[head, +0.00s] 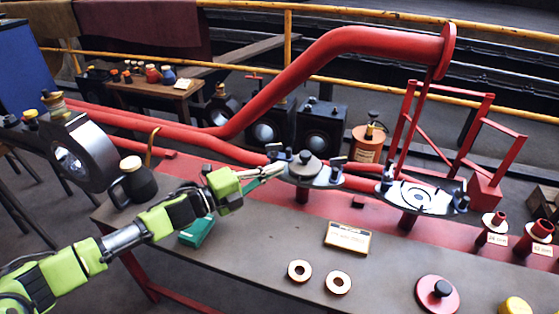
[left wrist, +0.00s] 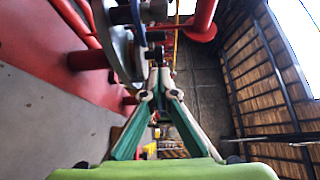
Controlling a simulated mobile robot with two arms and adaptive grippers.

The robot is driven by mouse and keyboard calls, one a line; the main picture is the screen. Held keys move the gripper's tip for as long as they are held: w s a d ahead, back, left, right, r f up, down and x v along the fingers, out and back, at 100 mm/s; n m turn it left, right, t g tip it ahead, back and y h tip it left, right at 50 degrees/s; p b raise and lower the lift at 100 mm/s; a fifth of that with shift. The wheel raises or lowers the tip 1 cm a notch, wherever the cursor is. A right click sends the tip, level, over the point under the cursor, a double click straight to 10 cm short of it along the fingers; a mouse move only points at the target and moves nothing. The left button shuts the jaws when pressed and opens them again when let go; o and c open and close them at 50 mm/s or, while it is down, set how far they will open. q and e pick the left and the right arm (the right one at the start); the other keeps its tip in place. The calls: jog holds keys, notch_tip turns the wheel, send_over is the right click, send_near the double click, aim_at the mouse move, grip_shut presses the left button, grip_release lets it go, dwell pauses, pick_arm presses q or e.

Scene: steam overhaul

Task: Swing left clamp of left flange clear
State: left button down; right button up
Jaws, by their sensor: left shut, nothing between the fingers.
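The left flange (head: 325,180) is a shiny plate on a red post, with a dark round knobbed cap (head: 305,166) on it. The left clamp (head: 275,153) is a small dark fitting at its left end, just beyond my fingertips. My left gripper (head: 272,170) is shut and empty, pointing right at the flange's left edge. In the left wrist view my gripper (left wrist: 158,82) has its fingertips together, close beside the flange's metal edge (left wrist: 122,48). Dark clamp parts show above it; I cannot tell whether the fingertips touch them. My right gripper is not in view.
A right flange (head: 420,195) with its own clamps stands on the red bench strip. A label plate (head: 348,238), two rings (head: 299,271) and a red disc (head: 437,293) lie on the grey bench. A dark mug (head: 133,182) and green box (head: 197,231) are near my left arm.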

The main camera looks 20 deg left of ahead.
aim_at(281, 160)
pick_arm(q)
jog(key=shift+w+d+b, duration=0.15)
jog(key=shift+w+b, duration=0.15)
jog(key=shift+w, duration=2.1)
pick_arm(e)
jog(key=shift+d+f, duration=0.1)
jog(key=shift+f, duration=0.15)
pick_arm(q)
jog(key=shift+d, duration=0.15)
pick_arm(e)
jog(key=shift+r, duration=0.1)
pick_arm(q)
jog(key=shift+w+n+t+y, duration=0.1)
jog(key=shift+n+t+y, duration=0.3)
jog(key=shift+y, duration=0.1)
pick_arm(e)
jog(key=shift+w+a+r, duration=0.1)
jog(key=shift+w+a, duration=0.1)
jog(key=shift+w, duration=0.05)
